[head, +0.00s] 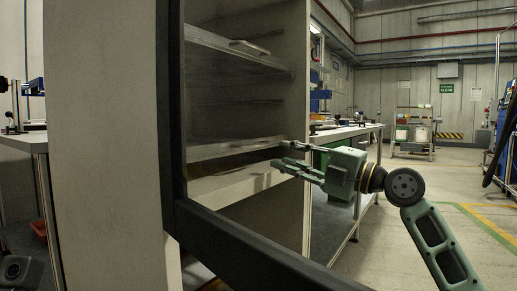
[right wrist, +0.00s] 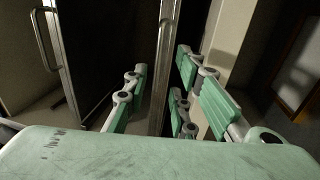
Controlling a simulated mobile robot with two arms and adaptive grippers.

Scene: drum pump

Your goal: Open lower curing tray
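The lower curing tray (head: 222,148) sits in the open cabinet as a flat metal-edged shelf, apparently pushed in. In the right wrist view its metal front edge (right wrist: 158,88) runs upright between my fingers, with a thin handle (right wrist: 167,20) at the top. My right gripper (head: 288,157) is at the right part of the tray front. It is open, with fingers on both sides of the edge (right wrist: 158,95); I cannot tell if they touch it. The upper tray (head: 215,42) has a handle (head: 248,47) and is above.
The cabinet's dark door frame (head: 172,120) stands close in front at left, and a dark bar (head: 240,250) crosses below. A workbench (head: 345,130) stands behind my right gripper.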

